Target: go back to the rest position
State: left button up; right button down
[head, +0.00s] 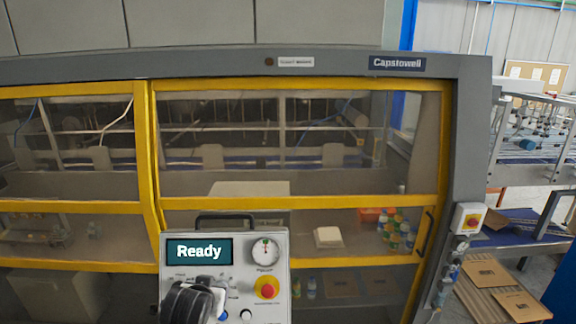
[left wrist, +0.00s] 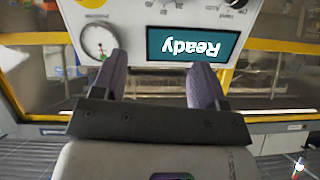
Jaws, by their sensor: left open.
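The control panel (head: 280,247) stands in front of the machine in the head view, its screen (head: 198,250) reading "Ready". It carries a round gauge (head: 265,251), a red stop button on yellow (head: 267,288) and small knobs and buttons along its lower part. A dark part of my left arm covers its lower left. In the left wrist view my left gripper (left wrist: 160,65) is open and empty, its two fingers pointing toward the panel, with the screen (left wrist: 193,46) and gauge (left wrist: 98,39) upside down beyond them. Whether the fingers touch the panel cannot be told. My right gripper is not in view.
The case packer's yellow-framed doors (head: 300,203) look closed. Behind them are a pale block (head: 328,237) and several colourful bottles (head: 397,228). A second red stop button (head: 472,221) is on the right post. Flat cardboard (head: 486,272) lies on a rack at right.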

pick_arm(q)
jog(key=s+r+m+t+h, duration=0.1)
jog(key=s+r+t, duration=0.1)
jog(key=s+r, duration=0.5)
jog(key=s+f+g, duration=0.4)
jog(key=s+f, duration=1.1)
jog(key=s, duration=0.3)
jog(key=s+a+f+g, duration=0.1)
jog(key=s+f+g, duration=0.3)
jog(key=s+f, duration=1.1)
jog(key=s, duration=0.4)
jog(key=shift+s+a, duration=0.15)
jog(key=shift+a, duration=0.1)
